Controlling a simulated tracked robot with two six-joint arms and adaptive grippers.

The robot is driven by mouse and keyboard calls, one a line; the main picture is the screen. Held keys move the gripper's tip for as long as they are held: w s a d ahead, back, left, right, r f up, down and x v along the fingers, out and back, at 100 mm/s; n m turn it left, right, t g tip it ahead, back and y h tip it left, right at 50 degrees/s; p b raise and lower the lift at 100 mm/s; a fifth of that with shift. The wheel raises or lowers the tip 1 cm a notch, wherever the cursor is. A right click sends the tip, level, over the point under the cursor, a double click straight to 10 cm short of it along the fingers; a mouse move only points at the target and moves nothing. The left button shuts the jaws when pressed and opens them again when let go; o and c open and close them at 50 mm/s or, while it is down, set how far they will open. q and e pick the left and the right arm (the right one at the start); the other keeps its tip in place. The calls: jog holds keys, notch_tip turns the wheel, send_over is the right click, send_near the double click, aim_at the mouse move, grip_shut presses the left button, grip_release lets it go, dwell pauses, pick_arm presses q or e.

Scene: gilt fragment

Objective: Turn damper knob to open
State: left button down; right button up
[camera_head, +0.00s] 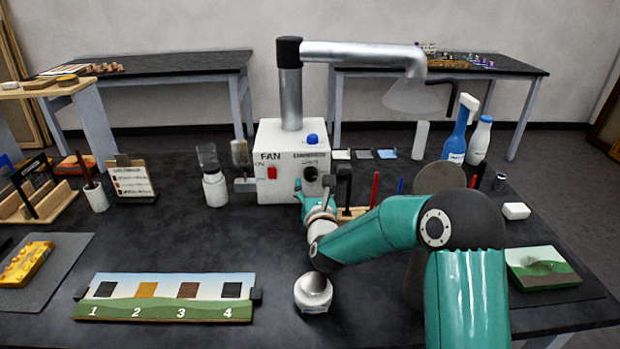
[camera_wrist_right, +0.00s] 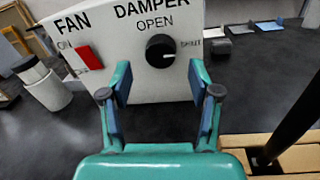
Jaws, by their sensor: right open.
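The damper knob (camera_wrist_right: 160,51) is a round black dial on the front of the white fan box (camera_wrist_right: 130,90), under the words DAMPER and OPEN. Its white mark points right, toward the word SHUT. In the head view the knob (camera_head: 311,173) sits on the right of the box's front face. My right gripper (camera_wrist_right: 160,82) is open and empty, its fingers spread to the left and right of the knob in the wrist view. I cannot tell the exact gap to the knob. In the head view the right gripper (camera_head: 315,190) is just in front of the box. My left gripper is out of view.
A wooden holder (camera_head: 352,213) with upright tools stands right of the gripper. A white jar (camera_head: 215,189) stands left of the box. A numbered panel (camera_head: 165,312) lies in front.

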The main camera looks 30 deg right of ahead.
aim_at(311, 174)
jog(key=shift+x, duration=1.35)
jog(key=shift+c, duration=0.3)
jog(key=c, duration=1.1)
